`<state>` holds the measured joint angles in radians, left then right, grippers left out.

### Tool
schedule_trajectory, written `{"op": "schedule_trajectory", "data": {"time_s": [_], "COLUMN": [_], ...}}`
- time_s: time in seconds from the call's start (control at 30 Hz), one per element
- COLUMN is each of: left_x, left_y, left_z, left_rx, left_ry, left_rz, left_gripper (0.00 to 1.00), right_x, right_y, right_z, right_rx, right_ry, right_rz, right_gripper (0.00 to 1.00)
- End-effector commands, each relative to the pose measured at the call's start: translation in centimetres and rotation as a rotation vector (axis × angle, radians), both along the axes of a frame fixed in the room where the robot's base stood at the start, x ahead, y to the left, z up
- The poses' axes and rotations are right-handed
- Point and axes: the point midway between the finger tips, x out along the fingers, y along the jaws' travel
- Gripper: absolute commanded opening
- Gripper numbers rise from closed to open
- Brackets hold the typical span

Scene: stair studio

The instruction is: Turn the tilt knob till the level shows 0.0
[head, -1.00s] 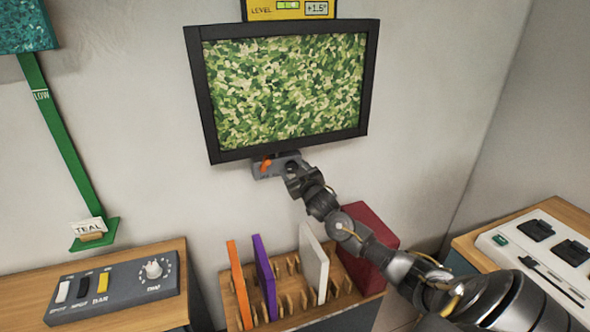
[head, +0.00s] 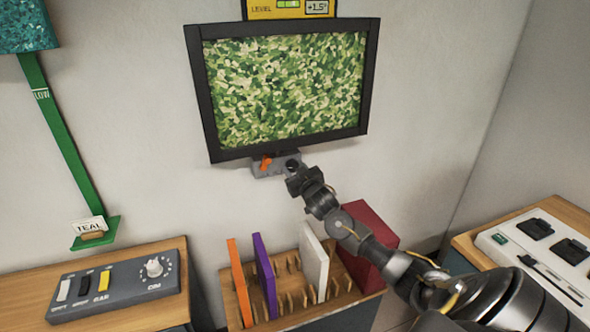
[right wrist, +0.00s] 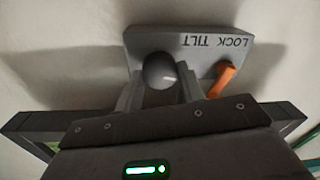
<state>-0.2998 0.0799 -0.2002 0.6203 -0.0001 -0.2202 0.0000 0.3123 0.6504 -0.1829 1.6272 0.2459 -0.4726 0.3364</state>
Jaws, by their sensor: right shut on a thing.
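The framed green mottled panel (head: 285,85) hangs on the wall. The yellow level display (head: 290,8) above it, cut by the top edge, reads +1.5°. A grey box (head: 264,169) under the frame carries an orange lever (head: 266,162) and the round tilt knob (head: 292,164). In the right wrist view the box is labelled LOCK and TILT upside down, with the knob (right wrist: 160,70) on the TILT side. My right gripper (head: 294,174) is shut on the knob, one finger on each side. My left gripper is not in view.
Below stands a wooden rack (head: 290,290) with orange, purple and white boards and a red block (head: 368,250). A switch panel (head: 115,287) lies at the left, a white device (head: 540,255) at the right. A green strip (head: 62,140) hangs on the left wall.

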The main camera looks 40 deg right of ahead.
Motion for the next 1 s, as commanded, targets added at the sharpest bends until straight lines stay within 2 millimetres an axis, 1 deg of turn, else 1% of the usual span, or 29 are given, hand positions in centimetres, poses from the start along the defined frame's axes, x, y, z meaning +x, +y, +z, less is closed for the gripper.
{"op": "schedule_trajectory", "data": {"time_s": [0.27, 1.0], "left_x": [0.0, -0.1], "left_y": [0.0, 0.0], "left_z": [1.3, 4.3], "left_rx": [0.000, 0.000], "left_ry": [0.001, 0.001], "left_rz": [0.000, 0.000], "left_gripper": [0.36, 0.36], "right_x": [0.0, 0.0], "right_y": [0.0, 0.0], "right_z": [0.1, 0.0], "right_rx": [0.195, 0.858], "right_ry": [-0.065, -0.299], "right_rz": [-0.001, -0.001], "right_gripper": [0.16, 0.16]}}
